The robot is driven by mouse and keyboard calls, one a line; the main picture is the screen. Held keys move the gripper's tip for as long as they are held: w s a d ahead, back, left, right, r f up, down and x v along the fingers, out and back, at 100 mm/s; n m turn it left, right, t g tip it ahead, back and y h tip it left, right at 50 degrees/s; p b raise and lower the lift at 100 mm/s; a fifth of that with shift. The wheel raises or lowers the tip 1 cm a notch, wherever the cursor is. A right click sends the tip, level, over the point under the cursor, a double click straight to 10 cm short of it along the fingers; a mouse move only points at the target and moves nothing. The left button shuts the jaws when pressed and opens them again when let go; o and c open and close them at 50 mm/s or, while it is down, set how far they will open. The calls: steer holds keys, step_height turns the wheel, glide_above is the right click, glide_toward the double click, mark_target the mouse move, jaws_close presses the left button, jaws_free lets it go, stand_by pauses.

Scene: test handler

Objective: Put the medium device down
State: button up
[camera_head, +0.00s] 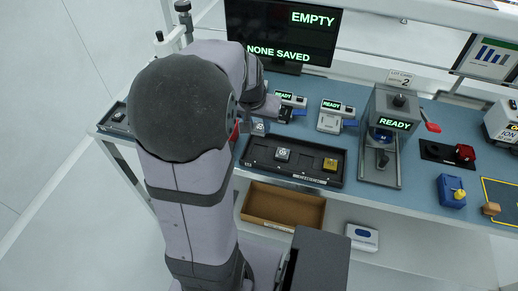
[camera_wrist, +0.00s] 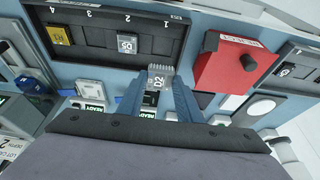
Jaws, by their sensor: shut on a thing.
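In the wrist view, my gripper (camera_wrist: 158,82) has its two blue fingers closed on a small grey device (camera_wrist: 157,76) marked 02, with a row of pins along its edge. The held device appears just off the edge of the black tray (camera_wrist: 104,55); I cannot tell its height. That tray has numbered places. A grey device (camera_wrist: 127,43) marked 05 sits at place 2 and a gold device (camera_wrist: 58,35) at place 4. Place 1 looks empty. In the head view, my arm hides most of the gripper, and the held device (camera_head: 259,128) shows beside the arm.
A red box (camera_wrist: 230,62) with a dark knob stands right of the held device in the wrist view. Small READY stations (camera_head: 331,116) line the bench behind the tray (camera_head: 255,165). A taller READY station (camera_head: 391,107) stands right of it.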

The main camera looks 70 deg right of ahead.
mark_target(254, 131)
steer(key=shift+f+p, duration=0.65)
steer(key=shift+f, duration=4.15)
steer(key=shift+f, duration=0.2)
steer(key=o, duration=0.8)
steer(key=shift+r, duration=0.1)
steer(key=shift+a+r, duration=0.1)
steer(key=shift+r, duration=0.55)
steer(key=b+v, duration=0.1)
steer(key=v, duration=1)
